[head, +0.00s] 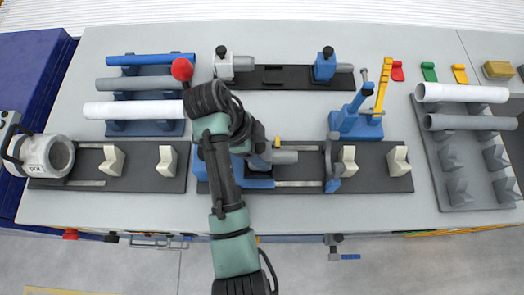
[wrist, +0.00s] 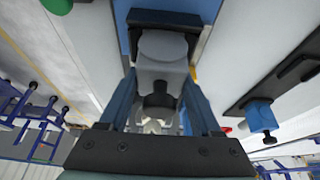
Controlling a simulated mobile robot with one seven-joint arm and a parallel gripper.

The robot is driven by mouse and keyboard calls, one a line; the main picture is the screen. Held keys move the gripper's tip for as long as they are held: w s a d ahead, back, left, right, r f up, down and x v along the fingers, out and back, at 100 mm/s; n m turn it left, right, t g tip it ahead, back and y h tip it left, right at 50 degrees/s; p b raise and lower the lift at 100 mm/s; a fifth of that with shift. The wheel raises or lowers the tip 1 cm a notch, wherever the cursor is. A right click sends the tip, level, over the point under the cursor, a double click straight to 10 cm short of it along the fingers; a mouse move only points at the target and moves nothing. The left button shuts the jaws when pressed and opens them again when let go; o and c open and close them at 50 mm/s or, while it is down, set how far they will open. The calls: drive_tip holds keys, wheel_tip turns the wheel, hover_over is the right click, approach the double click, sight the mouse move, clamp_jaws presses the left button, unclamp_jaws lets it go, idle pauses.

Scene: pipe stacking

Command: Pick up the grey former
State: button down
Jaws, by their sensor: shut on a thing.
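The grey former (wrist: 165,68) is a pale grey block with a rounded end. In the wrist view it sits between the two blue fingers of my gripper (wrist: 160,88), which are shut on it. A dark round knob shows on its near side. In the head view my gripper (head: 262,160) is low over the middle black base plate (head: 300,173), and a grey cylindrical part (head: 286,157), likely the former, shows just right of it. My arm hides much of the former there, and I cannot tell whether it is clear of the plate.
A rack with blue, grey and white pipes (head: 135,109) stands left of my arm. A blue clamp with a yellow handle (head: 358,122) stands to the right. A grey rack (head: 440,165) with two pipes is at far right. A black fixture (head: 280,77) lies behind.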

sight(263, 158)
wheel_tip(263, 158, up, 10)
drive_tip(key=p, duration=0.6)
drive_tip(key=f+n, duration=0.1)
drive_tip(key=n, duration=0.1)
drive_tip(key=f+n+t, duration=0.1)
drive_tip(key=n, duration=0.1)
drive_tip(key=s+d+f+n+t, duration=0.1)
drive_tip(key=shift+n, duration=0.4)
drive_tip(key=n, duration=0.1)
drive_tip(key=f+n+t+y, duration=0.1)
drive_tip(key=n, duration=0.1)
drive_tip(key=shift+s+n, duration=0.3)
drive_tip(key=shift+s, duration=0.1)
drive_tip(key=n, duration=0.1)
drive_tip(key=n+t+y, duration=0.1)
drive_tip(key=n, duration=0.1)
drive_tip(key=s+n+y, duration=0.1)
drive_tip(key=shift+a+f+n, duration=0.15)
drive_tip(key=shift+f+n, duration=0.2)
drive_tip(key=shift+n, duration=0.05)
drive_tip(key=n, duration=0.1)
drive_tip(key=n+y, duration=0.1)
drive_tip(key=s+n, duration=0.1)
drive_tip(key=shift+a+r+n+t, duration=0.1)
drive_tip(key=shift+a+n+t, duration=0.15)
drive_tip(key=shift+n+t, duration=0.05)
drive_tip(key=shift+s, duration=0.1)
